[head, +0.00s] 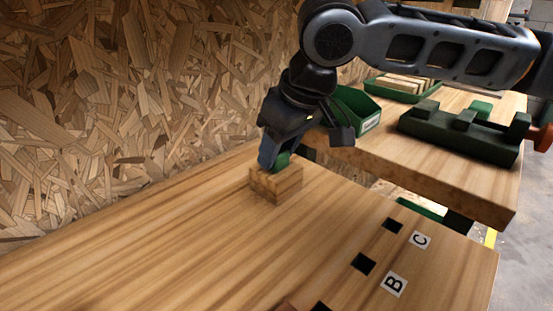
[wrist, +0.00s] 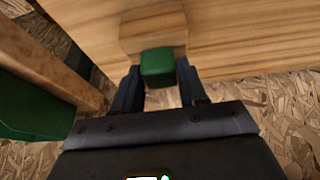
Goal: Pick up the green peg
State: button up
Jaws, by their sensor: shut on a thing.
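The green peg (head: 281,160) stands at the small wooden block (head: 277,186) near the back edge of the wooden table. My gripper (head: 271,157) is above the block, pointing down, with its fingers shut on the peg. In the wrist view the green peg (wrist: 157,66) sits between the two fingertips of my gripper (wrist: 160,85), with the wooden block (wrist: 153,25) just beyond it. The peg's lower end is hidden, so I cannot tell whether it is still in the block.
The table (head: 150,250) has square black holes beside labels B (head: 395,284) and C (head: 421,240). A higher wooden shelf (head: 430,180) at the right bears a green bin (head: 355,112) and a dark green fixture (head: 462,132). A chipboard wall (head: 120,90) stands behind. The table's left part is clear.

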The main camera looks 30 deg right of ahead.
jog(key=shift+r, duration=0.1)
jog(key=shift+r, duration=0.6)
notch_tip(320, 180, up, 2)
jog(key=shift+r+p, duration=0.25)
jog(key=shift+p, duration=0.2)
jog(key=s+d+r+p, duration=0.1)
jog(key=s+d+r, duration=0.55)
jog(key=d, duration=0.35)
notch_tip(320, 180, up, 8)
jog(key=p, duration=0.7)
jog(key=shift+w+f, duration=0.15)
jog(key=shift+w, duration=0.25)
jog(key=shift+d, duration=0.2)
